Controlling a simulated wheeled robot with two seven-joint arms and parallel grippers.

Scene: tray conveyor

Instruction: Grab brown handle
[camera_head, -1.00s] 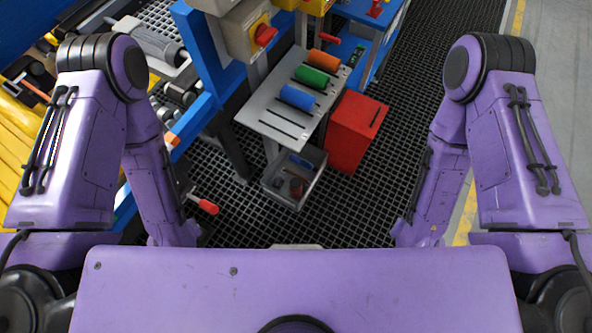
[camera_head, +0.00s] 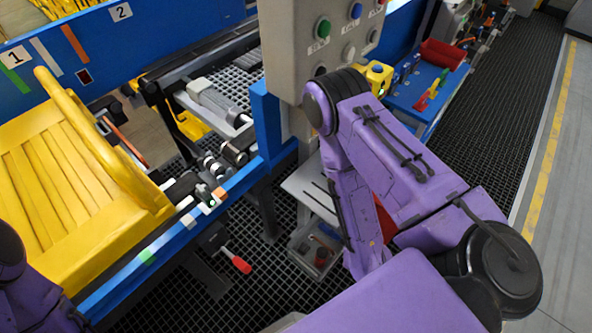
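A thin brown bar that looks like the brown handle (camera_head: 126,141) slants beside the right side of the yellow slatted tray (camera_head: 50,165) on the conveyor, at the left of the head view. No gripper is near it in the picture. My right arm crosses the right half of the view, with its lower end hidden behind its own links and my body. Only a piece of my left arm shows in the lower left corner. Neither gripper shows.
A blue rail (camera_head: 150,250) edges the conveyor. A red-handled lever (camera_head: 236,263) sticks out below it. A grey button panel (camera_head: 318,45) stands at the top centre. A grey bin (camera_head: 318,250) sits on the grated floor beside my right arm. The right floor is clear.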

